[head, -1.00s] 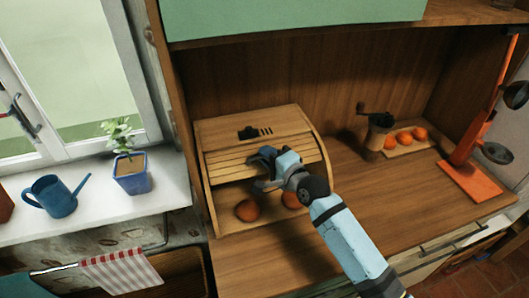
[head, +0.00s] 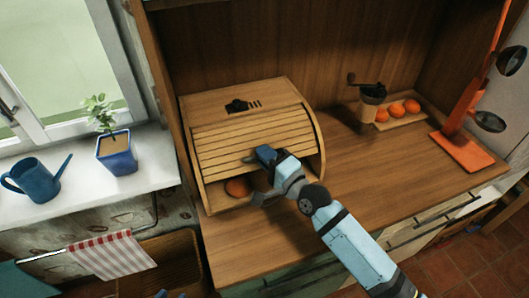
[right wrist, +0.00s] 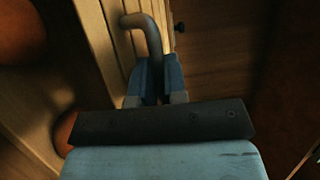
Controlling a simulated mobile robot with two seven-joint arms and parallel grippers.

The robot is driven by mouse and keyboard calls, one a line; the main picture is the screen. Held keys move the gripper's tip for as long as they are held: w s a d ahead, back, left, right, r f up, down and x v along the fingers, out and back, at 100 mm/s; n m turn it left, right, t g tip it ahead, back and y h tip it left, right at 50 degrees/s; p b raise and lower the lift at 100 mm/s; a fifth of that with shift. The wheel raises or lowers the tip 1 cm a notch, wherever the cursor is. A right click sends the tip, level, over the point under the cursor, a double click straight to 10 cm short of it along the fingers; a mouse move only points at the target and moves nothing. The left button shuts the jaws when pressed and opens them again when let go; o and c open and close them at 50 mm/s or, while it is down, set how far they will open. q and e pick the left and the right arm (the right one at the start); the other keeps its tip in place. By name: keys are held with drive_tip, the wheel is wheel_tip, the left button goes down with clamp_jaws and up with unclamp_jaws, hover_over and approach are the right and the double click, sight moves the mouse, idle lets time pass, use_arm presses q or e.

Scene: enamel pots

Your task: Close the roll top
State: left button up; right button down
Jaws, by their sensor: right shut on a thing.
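The wooden bread box (head: 240,100) stands on the counter with its slatted roll top (head: 235,145) most of the way down. A low gap is open at its front. An orange-brown round thing (head: 237,187) shows inside through that gap. My right gripper (head: 262,175) is at the lower edge of the roll top. In the right wrist view its fingers (right wrist: 157,80) are shut on a dark bent handle (right wrist: 147,28). Rounded brown things show at the left of that view.
A grinder (head: 372,98) and several oranges on a small board (head: 403,121) stand at the back right, beside an orange stand (head: 462,150). A potted plant (head: 116,155) and a blue watering can (head: 40,185) are on the sill. The counter right of the box is clear.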

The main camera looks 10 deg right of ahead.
drive_tip(key=c, duration=1.5)
unclamp_jaws()
drive_tip(key=shift+o, duration=0.2)
drive_tip(key=b+v, duration=0.1)
drive_tip(key=v, duration=1.2)
drive_tip(key=shift+s+d, duration=0.2)
drive_tip(key=shift+s, duration=0.15)
